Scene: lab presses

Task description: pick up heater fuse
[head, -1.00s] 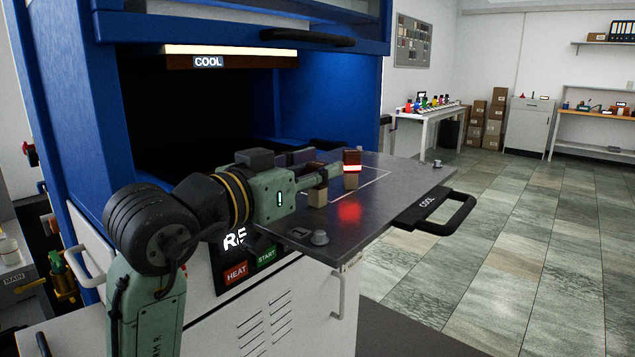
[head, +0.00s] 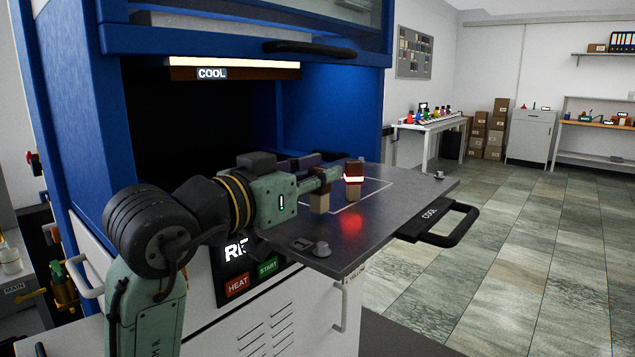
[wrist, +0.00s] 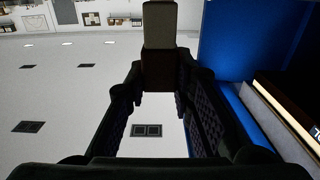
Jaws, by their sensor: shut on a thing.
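My gripper (head: 328,181) is shut on the heater fuse (head: 319,203), a small block with a tan lower part and a dark brown top. In the head view its top is partly hidden by the fingers, and it appears to hang a little above the grey metal plate (head: 375,228). The wrist view looks upside down; there the fuse (wrist: 160,24) shows tan at the picture's top, with its dark part between the black fingertips (wrist: 158,78).
The plate sticks out of a blue press (head: 65,110) with a dark opening, under a bar labelled COOL (head: 212,73). The tiled floor (head: 515,260) to the right is clear.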

